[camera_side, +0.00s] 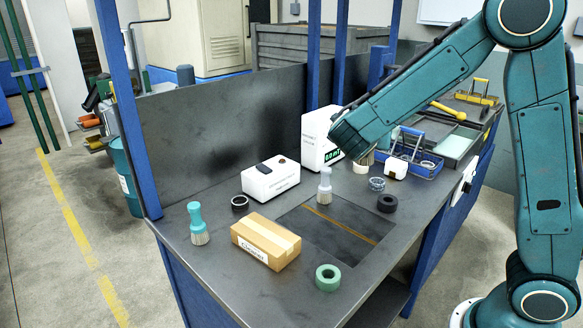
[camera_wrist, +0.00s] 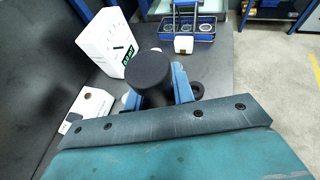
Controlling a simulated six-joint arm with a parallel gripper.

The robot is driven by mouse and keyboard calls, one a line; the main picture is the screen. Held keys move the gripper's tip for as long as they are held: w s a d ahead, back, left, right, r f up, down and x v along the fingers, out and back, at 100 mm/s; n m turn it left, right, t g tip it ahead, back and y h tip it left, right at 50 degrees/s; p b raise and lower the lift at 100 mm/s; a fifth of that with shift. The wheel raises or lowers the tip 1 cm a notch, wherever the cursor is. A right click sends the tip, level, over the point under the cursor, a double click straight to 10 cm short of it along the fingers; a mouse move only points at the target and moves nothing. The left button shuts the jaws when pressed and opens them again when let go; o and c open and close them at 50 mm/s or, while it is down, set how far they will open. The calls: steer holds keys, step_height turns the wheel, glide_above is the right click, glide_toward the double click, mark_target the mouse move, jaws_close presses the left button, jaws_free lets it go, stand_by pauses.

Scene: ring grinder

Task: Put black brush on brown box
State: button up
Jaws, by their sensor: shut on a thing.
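The black brush (camera_wrist: 150,72) is between the blue fingers of my gripper (camera_wrist: 155,92) in the wrist view, its round dark top facing the camera. My gripper is shut on it. In the side view my arm's teal link hides most of the gripper, and only pale bristles (camera_side: 368,158) show below it, above the bench near the white display device. The brown box (camera_side: 265,242) lies closed and flat on the bench at the front left, with a label on its side. It is well to the left of the gripper and has nothing on top.
A teal brush (camera_side: 197,223) and a grey brush (camera_side: 325,186) stand upright on either side of the box. A white box (camera_side: 270,178), a display device (camera_side: 318,138), a green ring (camera_side: 327,278), a black ring (camera_side: 387,203) and a blue tray (camera_side: 418,160) are around the bench.

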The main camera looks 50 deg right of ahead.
steer(key=w+a+r+n+t+y, duration=0.2)
steer(key=w+a+n+t, duration=0.2)
steer(key=w+a, duration=0.55)
step_height(320, 180, up, 3)
steer(key=n+t+y, duration=0.2)
steer(key=n+y, duration=0.1)
glide_above(263, 228)
step_height(263, 228, down, 16)
steer(key=shift+f, duration=1.85)
steer(key=shift+f, duration=0.15)
steer(key=o, duration=1)
